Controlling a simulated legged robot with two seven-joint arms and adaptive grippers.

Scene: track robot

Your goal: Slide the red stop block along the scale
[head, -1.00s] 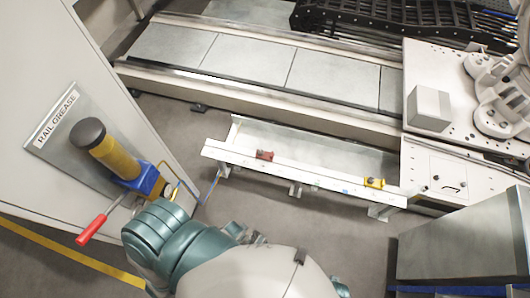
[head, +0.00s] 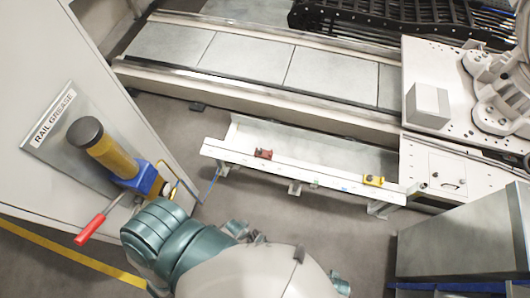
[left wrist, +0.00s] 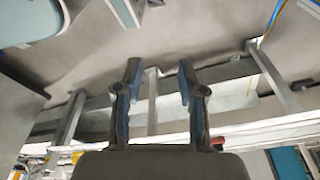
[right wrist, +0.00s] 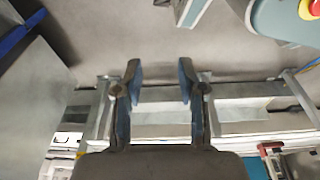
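The red stop block (head: 263,153) sits on the white scale rail (head: 310,176), towards its left end in the head view. A yellow block (head: 373,180) sits on the same rail near its right end. My left gripper (left wrist: 159,75) is open and empty in the left wrist view. The red block (left wrist: 218,142) shows there just right of the gripper body, apart from the fingers. My right gripper (right wrist: 160,75) is open and empty in the right wrist view. The red block (right wrist: 269,149) is at the lower right there. I cannot make out either gripper in the head view.
A grey trough lies behind the rail. A grease pump (head: 112,152) with a red handle (head: 90,229) is on the cabinet at left. A grey box (head: 463,238) stands at lower right. A machine base (head: 430,165) adjoins the rail's right end. Floor in front is partly clear.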

